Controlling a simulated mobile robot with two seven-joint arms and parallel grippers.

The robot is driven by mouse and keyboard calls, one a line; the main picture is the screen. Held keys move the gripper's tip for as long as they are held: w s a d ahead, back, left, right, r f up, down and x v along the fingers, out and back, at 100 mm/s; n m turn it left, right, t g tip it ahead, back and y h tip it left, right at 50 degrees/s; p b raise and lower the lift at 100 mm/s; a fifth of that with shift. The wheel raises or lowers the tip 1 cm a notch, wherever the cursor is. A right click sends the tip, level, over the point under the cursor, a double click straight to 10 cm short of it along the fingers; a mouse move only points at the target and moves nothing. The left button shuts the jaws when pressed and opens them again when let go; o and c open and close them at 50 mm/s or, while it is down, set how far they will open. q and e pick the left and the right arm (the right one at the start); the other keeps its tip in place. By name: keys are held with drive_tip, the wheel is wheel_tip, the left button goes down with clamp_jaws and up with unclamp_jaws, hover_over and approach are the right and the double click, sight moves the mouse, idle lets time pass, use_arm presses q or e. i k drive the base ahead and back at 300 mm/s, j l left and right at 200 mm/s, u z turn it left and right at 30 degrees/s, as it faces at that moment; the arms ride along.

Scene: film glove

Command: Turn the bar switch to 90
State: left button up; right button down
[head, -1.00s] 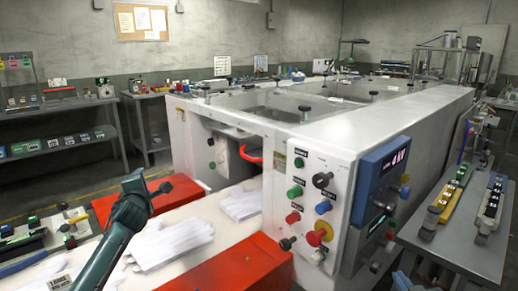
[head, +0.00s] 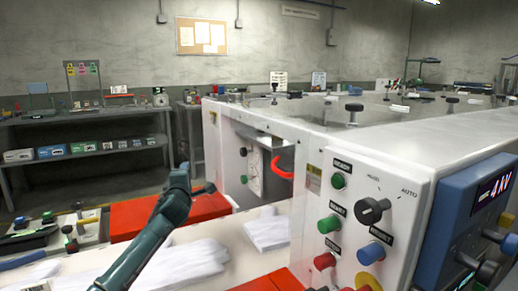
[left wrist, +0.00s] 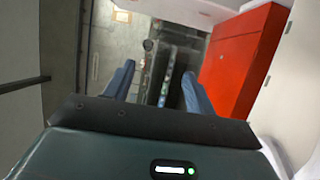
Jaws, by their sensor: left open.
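The bar switch (head: 372,211) is a black rotary knob with a bar grip. It sits on the upper right of the machine's white control panel (head: 397,185), with a printed AUTO label above and to its right. Its exact angle is hard to read. My left gripper (left wrist: 158,84) is open in the left wrist view, with two blue fingers and nothing between them. In the head view my left arm (head: 150,235) is well left of the panel, and its gripper end is small and unclear. My right gripper is not in view.
Green (head: 328,224), red (head: 325,261) and blue (head: 370,253) buttons surround the switch. A blue display box (head: 455,225) adjoins the panel's right side. White gloves (head: 180,268) lie on the belt by my left arm. A red block (head: 140,216) stands behind it.

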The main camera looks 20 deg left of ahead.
sight(244, 151)
drive_tip(key=i+l, duration=0.2)
drive_tip(key=i, duration=0.2)
drive_tip(key=i+l, duration=0.15)
drive_tip(key=i, duration=0.3)
